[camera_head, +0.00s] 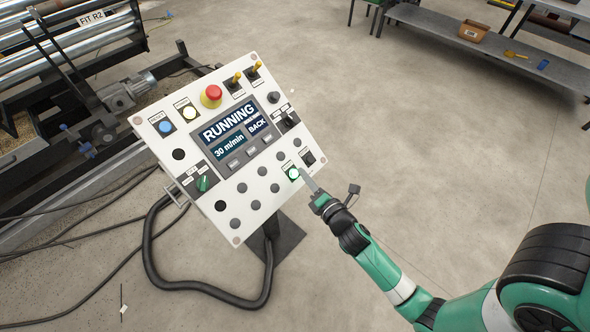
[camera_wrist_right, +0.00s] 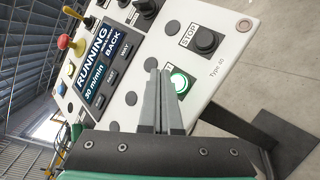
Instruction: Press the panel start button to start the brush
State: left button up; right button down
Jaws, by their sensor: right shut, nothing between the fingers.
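The white control panel (camera_head: 245,187) stands tilted on a dark pedestal in the head view. Its screen (camera_head: 238,135) reads RUNNING, 30 m/min and BACK. The start button (camera_head: 293,173) is lit green near the panel's lower right edge. It also glows green in the right wrist view (camera_wrist_right: 179,83). My right gripper (camera_head: 304,172) is shut and empty, its fingertips right at the green button. In the wrist view the fingers (camera_wrist_right: 160,75) partly cover the button's left side; I cannot tell whether they touch it. My left gripper is not in view.
A black stop button (camera_wrist_right: 205,41) sits beside the green one. A red emergency button (camera_head: 211,96) and yellow toggles are higher on the panel. A roller machine (camera_head: 80,50) stands at left. Black cables lie on the floor. A low bench (camera_head: 490,45) is at the back right.

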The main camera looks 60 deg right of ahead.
jog(key=shift+s+a+r+p, duration=0.25)
jog(key=shift+s+r+p, duration=0.65)
jog(key=shift+r, duration=0.2)
